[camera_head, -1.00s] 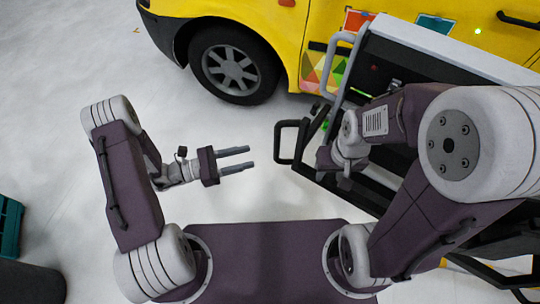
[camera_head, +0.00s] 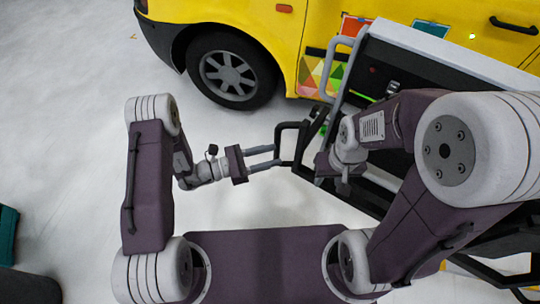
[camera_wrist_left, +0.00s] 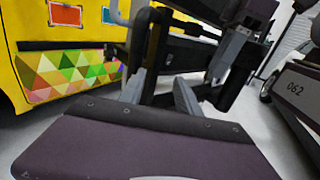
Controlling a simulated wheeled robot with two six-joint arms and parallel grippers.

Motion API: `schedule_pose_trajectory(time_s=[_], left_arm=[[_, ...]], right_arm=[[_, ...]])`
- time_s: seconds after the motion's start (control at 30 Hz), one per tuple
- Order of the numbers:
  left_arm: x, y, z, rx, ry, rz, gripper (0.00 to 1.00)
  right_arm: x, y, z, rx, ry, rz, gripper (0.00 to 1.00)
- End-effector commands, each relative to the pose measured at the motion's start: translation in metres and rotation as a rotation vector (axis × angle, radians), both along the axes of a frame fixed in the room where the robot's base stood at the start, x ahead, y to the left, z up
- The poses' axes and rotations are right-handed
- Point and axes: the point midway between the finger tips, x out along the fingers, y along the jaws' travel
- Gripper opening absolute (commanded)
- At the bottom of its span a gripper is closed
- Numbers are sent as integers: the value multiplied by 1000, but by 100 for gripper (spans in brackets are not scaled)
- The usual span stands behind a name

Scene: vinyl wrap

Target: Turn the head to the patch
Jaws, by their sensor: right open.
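On the yellow van (camera_head: 300,30), a red-orange patch (camera_head: 355,26) and a teal patch (camera_head: 430,28) show at the top of the head view, right of centre. A panel of multicoloured triangles (camera_head: 318,75) is lower on the van. The left wrist view shows the red-orange patch (camera_wrist_left: 66,15) and the triangle panel (camera_wrist_left: 65,72) at its left. My left gripper (camera_head: 277,155) is open and empty, its two fingers apart, close to the black cart handle. My right gripper (camera_head: 335,178) points down beside the cart, partly hidden by its own wrist.
A cart with a white top (camera_head: 460,58) and grey rail stands between my right arm and the van. Its black handle (camera_head: 283,140) reaches toward my left gripper. The van's wheel (camera_head: 232,75) is at the top.

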Motion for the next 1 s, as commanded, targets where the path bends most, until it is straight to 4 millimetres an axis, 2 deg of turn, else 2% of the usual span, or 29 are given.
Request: schedule_pose_trajectory(time_s=[0.03,0.1,1.0], left_arm=[[-4,-4,1,-2,-2,-18,14],[-4,-3,1,-2,-1,-16,0],[-2,-2,0,0,1,-9,0]], right_arm=[[0,0,0,0,0,0,41],[0,0,0,0,0,0,41],[0,0,0,0,0,0,41]])
